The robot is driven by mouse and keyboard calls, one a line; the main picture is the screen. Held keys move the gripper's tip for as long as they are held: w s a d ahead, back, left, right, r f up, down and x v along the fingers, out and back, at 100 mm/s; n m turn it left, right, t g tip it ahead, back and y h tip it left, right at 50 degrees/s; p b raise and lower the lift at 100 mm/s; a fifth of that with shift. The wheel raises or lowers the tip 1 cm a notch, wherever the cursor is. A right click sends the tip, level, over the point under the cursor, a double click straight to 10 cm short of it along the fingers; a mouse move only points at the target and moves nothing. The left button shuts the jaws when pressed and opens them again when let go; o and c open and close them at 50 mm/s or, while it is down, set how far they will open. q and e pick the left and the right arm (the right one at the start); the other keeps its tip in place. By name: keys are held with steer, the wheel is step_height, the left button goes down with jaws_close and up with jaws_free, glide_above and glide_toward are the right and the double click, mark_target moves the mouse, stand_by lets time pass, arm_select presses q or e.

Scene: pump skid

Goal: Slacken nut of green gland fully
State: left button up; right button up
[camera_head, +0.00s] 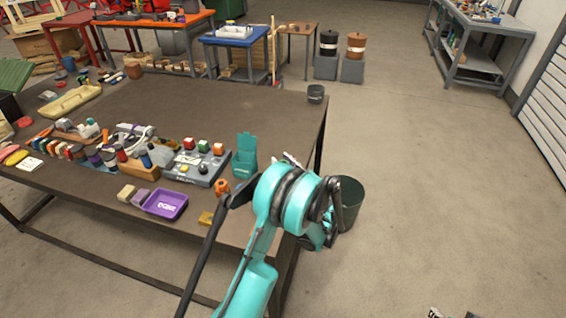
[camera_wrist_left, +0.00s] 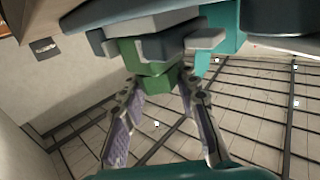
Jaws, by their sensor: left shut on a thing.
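In the left wrist view, my left gripper (camera_wrist_left: 160,84) has its two dark, purple-padded fingers closing at their tips on a green blocky piece (camera_wrist_left: 155,62), which looks like the nut of the green gland. Grey parts (camera_wrist_left: 160,22) with side lugs sit against the far side of the green piece. The fingers hide part of it, so I cannot tell how loose it is. In the head view my teal left arm bends beyond the table's right side, and its fingertips are hidden. I cannot make out the gland there. My right gripper is not in view.
The brown table (camera_head: 215,100) carries a grey board (camera_head: 200,172) with coloured knobs, a teal holder (camera_head: 245,155), a purple tray (camera_head: 165,204) and several small items. A dark bin (camera_head: 350,200) stands on the floor behind my arm.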

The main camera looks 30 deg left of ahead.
arm_select(q)
steer(key=shift+n+g, duration=0.4)
steer(key=shift+g, duration=0.1)
steer(key=n+g+y, duration=0.1)
steer(key=g, duration=0.1)
steer(key=n+g, duration=0.2)
steer(key=g, duration=0.1)
steer(key=shift+n+g+y, duration=0.3)
steer(key=shift+y, duration=0.1)
steer(key=shift+s+n+g+h, duration=0.1)
steer(key=shift+n+g+h, duration=0.15)
steer(key=shift+n+g, duration=1.2)
steer(key=shift+n+g+h, duration=0.25)
steer(key=shift+n+g, duration=0.6)
steer(key=shift+g, duration=1.2)
steer(key=o, duration=1.2)
step_height(320, 180, up, 10)
steer(key=shift+f, duration=0.1)
